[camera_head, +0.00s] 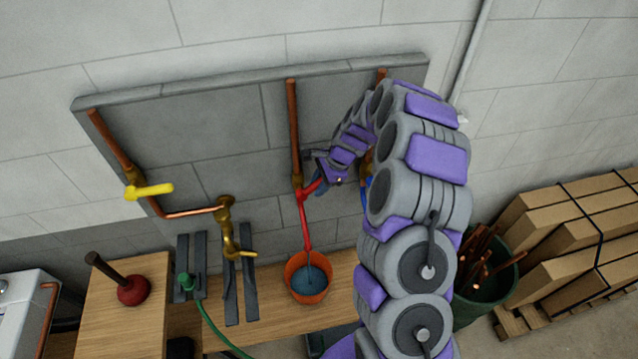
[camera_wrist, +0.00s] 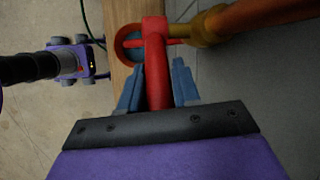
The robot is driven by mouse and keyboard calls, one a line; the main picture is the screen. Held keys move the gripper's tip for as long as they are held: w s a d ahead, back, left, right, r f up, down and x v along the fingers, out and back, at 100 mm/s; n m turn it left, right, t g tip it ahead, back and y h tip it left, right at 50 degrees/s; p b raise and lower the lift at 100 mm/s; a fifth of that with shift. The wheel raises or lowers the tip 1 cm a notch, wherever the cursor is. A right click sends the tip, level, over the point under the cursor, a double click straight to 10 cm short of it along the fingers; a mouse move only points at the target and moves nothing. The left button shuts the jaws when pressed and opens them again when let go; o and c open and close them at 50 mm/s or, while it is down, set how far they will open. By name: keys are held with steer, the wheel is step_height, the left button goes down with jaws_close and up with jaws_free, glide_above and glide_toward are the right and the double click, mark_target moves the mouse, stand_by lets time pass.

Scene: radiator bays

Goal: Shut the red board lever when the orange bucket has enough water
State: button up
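The red board lever (camera_head: 314,186) sits on the middle copper pipe of the grey board, above a red spout (camera_head: 306,232). In the wrist view the red lever (camera_wrist: 158,75) runs between my two blue-grey fingers. My gripper (camera_head: 322,181) is shut on it, with a finger close against each side. The orange bucket (camera_head: 294,270) stands on the wooden bench under the spout. A pale stream falls into blue-grey water (camera_head: 309,281), whose surface lies below the rim. The bucket is partly hidden by the lever in the wrist view (camera_wrist: 119,41).
A yellow lever (camera_head: 149,191) and a brass tap (camera_head: 231,235) are on the board's left. A blue lever (camera_head: 367,184) is mostly hidden behind my arm. A plunger (camera_head: 132,289) and green hose (camera_head: 210,323) lie left. A green bin (camera_head: 488,300) and boxes (camera_head: 572,230) stand right.

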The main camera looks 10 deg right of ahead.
jaws_close()
stand_by(0.3)
steer(key=shift+d+f+y+b, duration=0.25)
steer(key=shift+f+y+b, duration=0.55)
steer(key=shift+y+b, duration=0.65)
steer(key=shift+d+f+y+b, duration=0.2)
steer(key=shift+f+y+b, duration=0.55)
steer(key=shift+y+b, duration=0.65)
steer(key=shift+d+f+y+b, duration=0.25)
steer(key=shift+f+y+b, duration=0.55)
steer(key=shift+y+b, duration=0.6)
steer(key=shift+b, duration=0.35)
